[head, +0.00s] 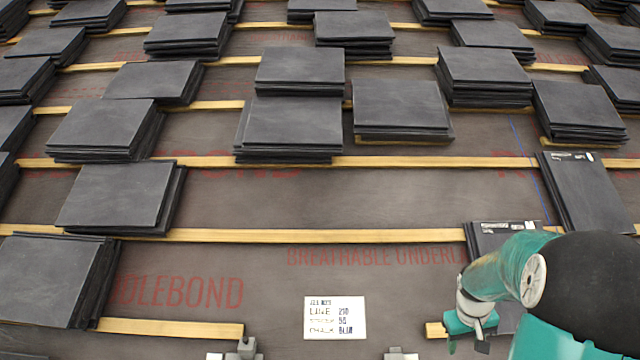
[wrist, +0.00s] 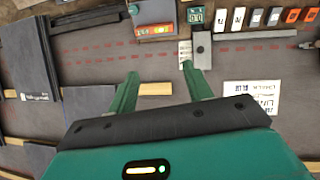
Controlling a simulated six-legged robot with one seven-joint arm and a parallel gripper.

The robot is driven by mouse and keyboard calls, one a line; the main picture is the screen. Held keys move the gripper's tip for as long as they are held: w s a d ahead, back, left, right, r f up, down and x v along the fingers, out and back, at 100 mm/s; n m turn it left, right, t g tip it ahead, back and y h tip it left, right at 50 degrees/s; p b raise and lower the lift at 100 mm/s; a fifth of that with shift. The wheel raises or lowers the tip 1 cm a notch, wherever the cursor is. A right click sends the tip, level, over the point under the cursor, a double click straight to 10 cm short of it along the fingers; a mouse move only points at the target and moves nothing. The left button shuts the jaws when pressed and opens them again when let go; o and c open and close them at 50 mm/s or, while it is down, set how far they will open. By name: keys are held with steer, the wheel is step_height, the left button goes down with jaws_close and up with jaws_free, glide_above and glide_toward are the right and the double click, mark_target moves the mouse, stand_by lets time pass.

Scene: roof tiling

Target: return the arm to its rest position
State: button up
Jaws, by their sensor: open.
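My gripper (head: 468,328) is at the lower right of the head view, at the end of my teal and black arm. In the wrist view my gripper (wrist: 160,72) shows two green fingers spread apart with nothing between them. It is above the dark underlay near a batten (wrist: 155,89). In the head view the arm partly covers a dark slate (head: 500,236) with a pale label; whether the gripper touches anything below cannot be told.
Stacks of dark slates (head: 292,125) stand on wooden battens (head: 330,235) across the roof. A labelled slate (head: 585,190) lies at right. A white printed card (head: 335,317) lies at the front. The wrist view shows an orange-and-grey box (wrist: 155,22) and several tags. The front middle underlay is open.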

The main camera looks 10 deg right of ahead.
steer(key=s+a+r+t, duration=0.3)
steer(key=a+r, duration=1.2)
steer(key=a, duration=0.3)
steer(key=s+a+r+n+t+y, duration=0.1)
steer(key=s+a+r, duration=0.4)
steer(key=s+a, duration=0.5)
steer(key=shift+s+a+r+n+t+y, duration=0.25)
steer(key=shift+a+t, duration=0.25)
steer(key=shift+a, duration=0.55)
steer(key=shift+d, duration=0.1)
